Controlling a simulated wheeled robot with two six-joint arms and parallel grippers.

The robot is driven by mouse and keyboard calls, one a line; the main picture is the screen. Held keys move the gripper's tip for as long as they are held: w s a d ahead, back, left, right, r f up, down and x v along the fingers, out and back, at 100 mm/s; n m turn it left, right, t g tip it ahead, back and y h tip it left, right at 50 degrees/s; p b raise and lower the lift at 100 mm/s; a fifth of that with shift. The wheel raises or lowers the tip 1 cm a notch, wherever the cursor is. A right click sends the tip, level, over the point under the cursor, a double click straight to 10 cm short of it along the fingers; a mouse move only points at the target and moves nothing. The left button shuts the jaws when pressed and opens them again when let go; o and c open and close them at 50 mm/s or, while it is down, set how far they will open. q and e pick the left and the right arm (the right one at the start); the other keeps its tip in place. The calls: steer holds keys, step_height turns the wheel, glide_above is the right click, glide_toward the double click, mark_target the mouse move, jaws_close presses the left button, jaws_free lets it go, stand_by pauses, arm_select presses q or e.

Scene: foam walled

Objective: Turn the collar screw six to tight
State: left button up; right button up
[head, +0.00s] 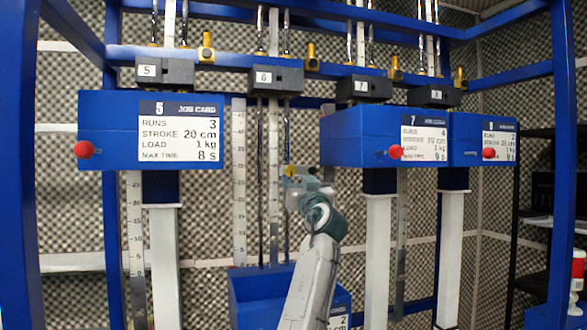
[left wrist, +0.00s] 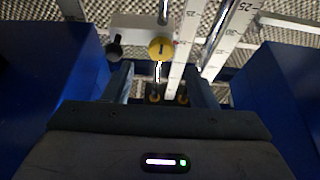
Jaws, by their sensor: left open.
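A round yellow knob with a dark mark, apparently collar screw six, shows in the left wrist view (left wrist: 160,48). In the head view a small yellow part (head: 290,170) shows at my left gripper (head: 296,178), in front of the rods below the black block labelled 6 (head: 276,79). In the left wrist view my left gripper (left wrist: 161,88) is open, with its two fingers spread and the knob just beyond the gap between them. Contact with the knob cannot be told. My right gripper is in neither view.
Blue boxes with job cards stand at station 5 (head: 108,130), station 7 (head: 360,135) and station 8 (head: 468,130), each with a red ball knob. A lower blue box (head: 258,292) sits below the gripper. Blue frame posts and vertical rulers surround the space.

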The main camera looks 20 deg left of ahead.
mark_target(291, 173)
arm_select(q)
steer(key=x, duration=0.2)
steer(key=p+x, duration=0.1)
steer(key=shift+w+a+f, duration=0.1)
steer(key=shift+w+a, duration=0.25)
steer(key=shift+w+a+r+p, duration=0.25)
steer(key=shift+w+p, duration=0.1)
steer(key=shift+w, duration=0.05)
steer(key=shift+w+a, duration=0.1)
steer(key=c, duration=0.7)
steer(key=shift+c, duration=1.3)
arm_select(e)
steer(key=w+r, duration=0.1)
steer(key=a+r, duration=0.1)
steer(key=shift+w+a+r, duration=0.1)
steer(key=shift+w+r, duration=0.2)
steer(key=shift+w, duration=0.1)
